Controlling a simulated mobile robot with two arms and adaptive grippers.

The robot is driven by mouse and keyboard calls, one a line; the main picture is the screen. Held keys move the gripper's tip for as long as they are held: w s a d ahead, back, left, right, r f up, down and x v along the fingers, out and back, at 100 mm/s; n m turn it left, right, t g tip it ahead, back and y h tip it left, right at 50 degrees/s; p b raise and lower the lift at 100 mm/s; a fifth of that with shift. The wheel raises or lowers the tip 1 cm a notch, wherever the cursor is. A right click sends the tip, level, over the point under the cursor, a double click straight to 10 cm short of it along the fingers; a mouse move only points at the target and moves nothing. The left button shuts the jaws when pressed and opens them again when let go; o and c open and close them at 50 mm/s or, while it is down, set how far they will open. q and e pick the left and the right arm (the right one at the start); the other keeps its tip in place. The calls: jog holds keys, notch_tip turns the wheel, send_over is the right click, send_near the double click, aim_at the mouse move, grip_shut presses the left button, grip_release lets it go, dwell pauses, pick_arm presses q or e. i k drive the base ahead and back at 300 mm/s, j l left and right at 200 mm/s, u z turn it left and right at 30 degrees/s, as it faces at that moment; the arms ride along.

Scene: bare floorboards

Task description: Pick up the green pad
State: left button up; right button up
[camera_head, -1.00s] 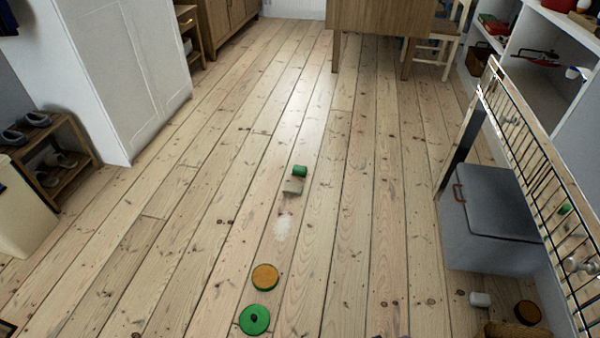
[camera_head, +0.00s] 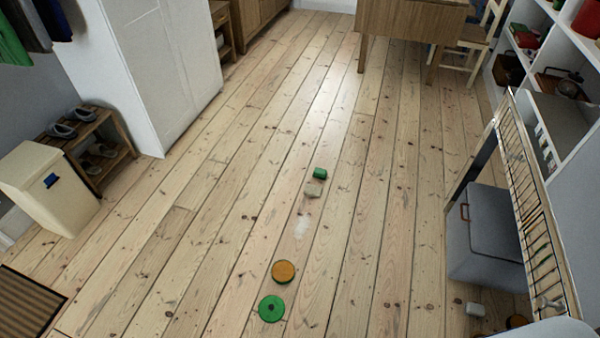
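A round green disc (camera_head: 271,309) with a small dark spot in its middle lies flat on the floorboards at the bottom of the head view, left of centre. It looks like a pad. A small green block (camera_head: 320,173) lies farther off on the floor, near the middle of the view. Which of the two the task means, I cannot tell for sure.
An orange-brown disc (camera_head: 284,272) lies just beyond the green disc. A pale block (camera_head: 313,189) lies beside the green block. A grey storage box (camera_head: 488,240) and metal rack (camera_head: 530,200) stand right. A cream bin (camera_head: 50,190) stands left. Floor between is mostly clear.

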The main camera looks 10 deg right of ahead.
aim_at(318, 172)
jog(key=i+l+u, duration=0.25)
jog(key=u, duration=0.2)
jog(key=i+l+u, duration=0.15)
jog(key=l+u, duration=0.3)
jog(key=j, duration=0.1)
